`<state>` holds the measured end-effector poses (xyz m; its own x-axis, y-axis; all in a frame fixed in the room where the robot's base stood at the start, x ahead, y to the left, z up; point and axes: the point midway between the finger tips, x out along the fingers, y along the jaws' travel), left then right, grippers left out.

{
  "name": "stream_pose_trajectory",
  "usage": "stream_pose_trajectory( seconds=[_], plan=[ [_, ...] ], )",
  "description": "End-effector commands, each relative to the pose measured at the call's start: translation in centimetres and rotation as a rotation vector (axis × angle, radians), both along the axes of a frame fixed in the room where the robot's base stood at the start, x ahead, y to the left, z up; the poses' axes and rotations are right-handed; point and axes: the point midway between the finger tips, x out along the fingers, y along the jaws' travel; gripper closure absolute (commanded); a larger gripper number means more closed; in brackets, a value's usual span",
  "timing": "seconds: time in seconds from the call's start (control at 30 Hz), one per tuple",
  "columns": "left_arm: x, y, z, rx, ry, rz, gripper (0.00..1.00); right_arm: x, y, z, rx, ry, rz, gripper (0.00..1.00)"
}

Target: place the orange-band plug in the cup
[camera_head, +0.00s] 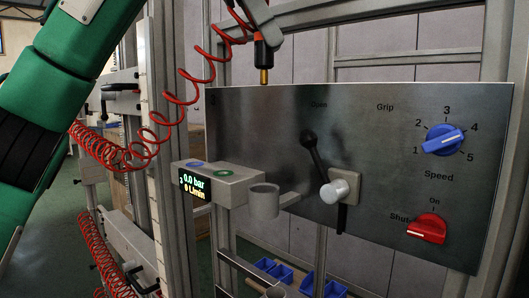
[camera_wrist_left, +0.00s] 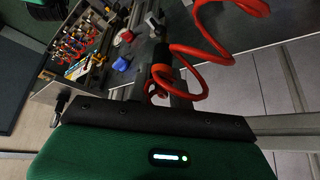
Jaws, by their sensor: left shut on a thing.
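The orange-band plug (camera_head: 263,54) is a dark plug with an orange band and a brass tip pointing down. It hangs near upright at the top centre of the head view, with a red coiled hose at its upper end. My left gripper (camera_head: 259,22) is shut on it, above the steel panel's top edge. The plug also shows in the left wrist view (camera_wrist_left: 162,75), with the red hose beside it. The grey cup (camera_head: 264,197) is open at the top and sits on a bracket well below the plug, apart from it. My right gripper is in neither view.
A steel panel (camera_head: 380,125) carries a black lever (camera_head: 316,155), a blue speed knob (camera_head: 443,140) and a red knob (camera_head: 427,229). A display (camera_head: 194,188) stands left of the cup. Red coiled hose (camera_head: 170,100) hangs at left. Blue bins (camera_head: 275,269) lie below.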

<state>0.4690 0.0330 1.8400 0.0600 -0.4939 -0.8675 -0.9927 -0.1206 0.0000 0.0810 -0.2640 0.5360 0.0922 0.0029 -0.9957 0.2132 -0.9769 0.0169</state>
Motion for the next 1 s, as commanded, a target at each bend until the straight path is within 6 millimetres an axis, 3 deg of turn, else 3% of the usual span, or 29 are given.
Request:
stream_pose_trajectory(
  seconds=[0.53, 1.0],
  plan=[
    [0.0, 0.1, -10.4, 0.003, 0.001, 0.004, 1.0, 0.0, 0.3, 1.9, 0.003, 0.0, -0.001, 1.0],
    [0.1, 0.1, -15.3, 0.001, 0.001, 0.005, 1.0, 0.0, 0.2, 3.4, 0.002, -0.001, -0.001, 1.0]
  ],
)
